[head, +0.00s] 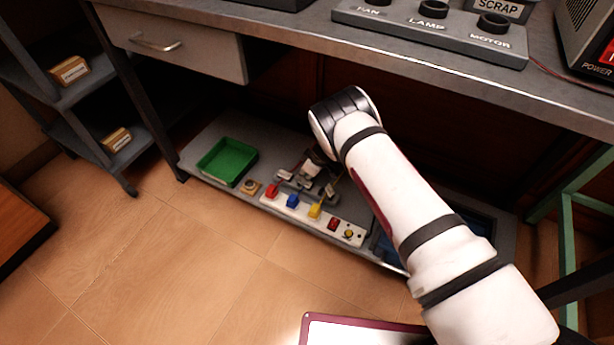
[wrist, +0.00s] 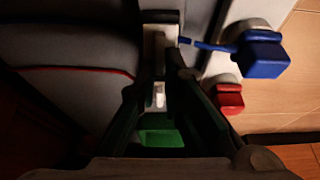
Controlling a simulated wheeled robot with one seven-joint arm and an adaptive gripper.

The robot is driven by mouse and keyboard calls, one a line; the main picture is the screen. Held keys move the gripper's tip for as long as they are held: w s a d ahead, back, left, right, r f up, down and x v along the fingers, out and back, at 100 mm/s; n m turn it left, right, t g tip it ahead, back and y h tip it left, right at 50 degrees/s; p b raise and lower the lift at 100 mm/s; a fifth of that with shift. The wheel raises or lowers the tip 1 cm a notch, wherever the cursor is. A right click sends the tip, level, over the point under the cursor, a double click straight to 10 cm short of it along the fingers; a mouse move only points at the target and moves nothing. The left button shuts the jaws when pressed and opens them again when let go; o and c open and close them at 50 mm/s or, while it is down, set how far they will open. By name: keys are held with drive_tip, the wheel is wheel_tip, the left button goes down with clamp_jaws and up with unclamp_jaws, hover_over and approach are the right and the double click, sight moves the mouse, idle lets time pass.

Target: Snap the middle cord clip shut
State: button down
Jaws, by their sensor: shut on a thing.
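The middle cord clip (wrist: 160,38) is a pale piece at the far end of my fingers in the wrist view. My gripper (wrist: 161,75) is closed in on it, with the fingers hiding much of it. A blue cord runs from the blue plug (wrist: 262,55) to this clip. Whether its lid is fully down cannot be told. In the head view my gripper (head: 312,168) is low over the clips on the lower shelf, behind the row of plugs. The red plug (head: 271,190), blue plug (head: 292,200) and yellow plug (head: 314,211) sit on a white strip (head: 262,199).
A green tray (head: 227,160) lies left of the clips on the lower shelf (head: 205,140). The strip's right end carries a red and a yellow control (head: 349,234).

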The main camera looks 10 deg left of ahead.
drive_tip(key=shift+w+a+f+g+h+b, duration=0.15)
drive_tip(key=shift+a+f+g+h, duration=0.1)
drive_tip(key=shift+h, duration=0.5)
drive_tip(key=shift+w+a+f+g+h+b, duration=0.15)
drive_tip(key=shift+a+f+g+h, duration=0.1)
drive_tip(key=shift+h, duration=0.5)
drive_tip(key=shift+s+f+h, duration=0.1)
drive_tip(key=shift+s+h, duration=0.05)
drive_tip(key=shift+h, duration=0.15)
drive_tip(key=c, duration=1.7)
unclamp_jaws()
drive_tip(key=r, duration=1.2)
drive_tip(key=shift+s+d, duration=0.15)
drive_tip(key=shift+d, duration=0.25)
